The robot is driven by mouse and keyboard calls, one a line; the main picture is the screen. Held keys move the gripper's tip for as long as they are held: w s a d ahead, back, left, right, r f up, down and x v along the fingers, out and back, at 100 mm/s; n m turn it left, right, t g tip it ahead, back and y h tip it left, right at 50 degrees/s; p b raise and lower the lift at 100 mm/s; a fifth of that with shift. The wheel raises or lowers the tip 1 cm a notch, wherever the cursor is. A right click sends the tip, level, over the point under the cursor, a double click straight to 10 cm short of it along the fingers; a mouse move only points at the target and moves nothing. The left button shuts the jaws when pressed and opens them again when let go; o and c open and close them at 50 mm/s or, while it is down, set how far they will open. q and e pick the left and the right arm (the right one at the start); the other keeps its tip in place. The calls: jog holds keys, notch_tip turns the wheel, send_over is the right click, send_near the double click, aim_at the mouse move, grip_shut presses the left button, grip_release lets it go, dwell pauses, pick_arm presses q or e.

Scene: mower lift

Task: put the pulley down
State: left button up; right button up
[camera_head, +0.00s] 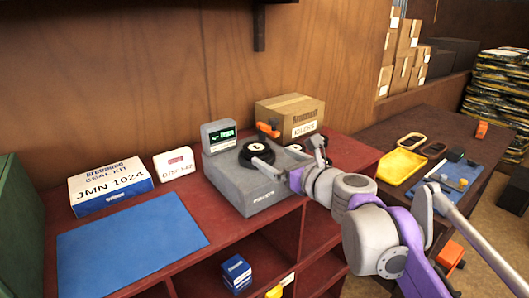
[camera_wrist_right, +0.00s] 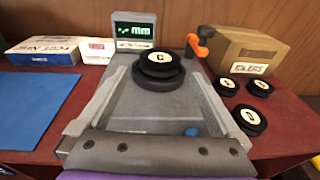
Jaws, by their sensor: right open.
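A black pulley with a white label marked C (camera_wrist_right: 160,58) rests on the grey measuring device (camera_wrist_right: 120,112), on or as part of a wider black disc. The pulley also shows in the head view (camera_head: 254,148). My right gripper (camera_head: 287,156) is open over the device. In the wrist view its two grey fingers reach forward, one on each side, with the pulley near their far ends; I see no clear contact. The device's display (camera_wrist_right: 133,30) is lit green and reads "mm" at its end. My left gripper is not in view.
Several black pulleys (camera_wrist_right: 249,119) lie right of the device, before a cardboard box marked IDLERS (camera_wrist_right: 245,52). An orange-handled item (camera_wrist_right: 197,44) stands behind. A blue mat (camera_head: 130,250) lies clear at left, below a seal kit box (camera_head: 110,185). A yellow tray (camera_head: 402,166) is on the right table.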

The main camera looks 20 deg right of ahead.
jog(key=shift+v, duration=1.4)
jog(key=shift+c, duration=0.2)
